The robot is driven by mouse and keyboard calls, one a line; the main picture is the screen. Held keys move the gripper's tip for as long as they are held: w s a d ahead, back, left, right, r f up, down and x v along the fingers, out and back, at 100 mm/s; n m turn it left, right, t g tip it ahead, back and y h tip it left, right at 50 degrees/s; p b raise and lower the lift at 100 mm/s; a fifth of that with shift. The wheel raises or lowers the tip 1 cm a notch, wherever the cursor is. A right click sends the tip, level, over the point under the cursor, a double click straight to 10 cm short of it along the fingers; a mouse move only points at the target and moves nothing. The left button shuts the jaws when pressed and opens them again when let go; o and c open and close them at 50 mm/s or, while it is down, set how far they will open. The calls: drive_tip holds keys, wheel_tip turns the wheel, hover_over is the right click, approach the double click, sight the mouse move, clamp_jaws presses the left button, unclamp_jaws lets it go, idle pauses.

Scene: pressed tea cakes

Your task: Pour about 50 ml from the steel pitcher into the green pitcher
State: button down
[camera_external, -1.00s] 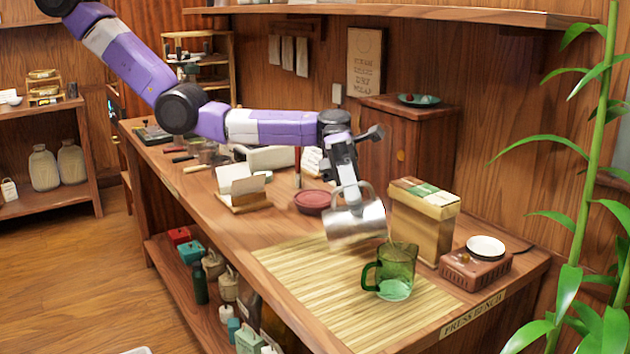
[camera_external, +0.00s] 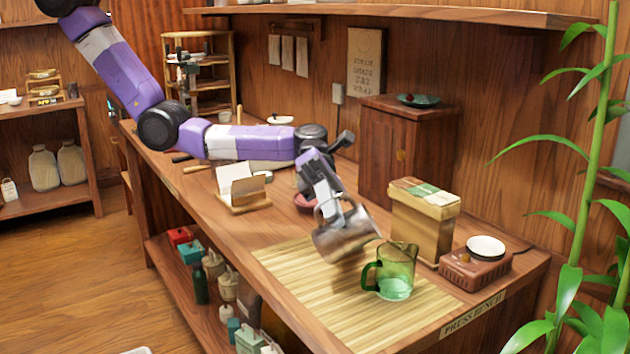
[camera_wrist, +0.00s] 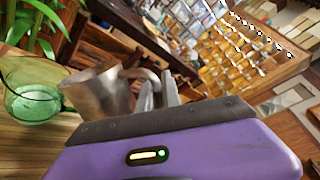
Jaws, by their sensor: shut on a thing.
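The steel pitcher (camera_external: 343,238) is held off the bench, tilted with its mouth side down to the right, toward the green pitcher. My gripper (camera_external: 328,203) is shut on it at its handle side. The green pitcher (camera_external: 398,268) is clear glass and stands upright on the bamboo mat (camera_external: 300,275), its handle to the left, with some pale liquid low inside. The steel pitcher's lip is just above and left of the green pitcher's rim. In the wrist view the steel pitcher (camera_wrist: 100,95) is beside the green pitcher (camera_wrist: 32,92). I cannot make out a stream between them.
A box with a patterned lid (camera_external: 424,215) stands behind the green pitcher. A small scale-like device (camera_external: 475,268) with a white dish is at the right. A card holder (camera_external: 243,197) and a reddish bowl (camera_external: 304,203) lie to the left. The mat's front left is clear.

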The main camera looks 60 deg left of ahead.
drive_tip(key=shift+s+a+f+m+b, duration=0.15)
drive_tip(key=shift+f+m+b, duration=0.3)
drive_tip(key=shift+b, duration=0.65)
drive_tip(key=shift+s+a+f+m+b, duration=0.1)
drive_tip(key=shift+s+f+m+b, duration=0.15)
drive_tip(key=shift+f+b, duration=0.55)
drive_tip(key=shift+s+m+b, duration=0.15)
drive_tip(key=shift+m+b, duration=0.25)
drive_tip(key=shift+b, duration=0.85)
drive_tip(key=shift+a+r, duration=0.1)
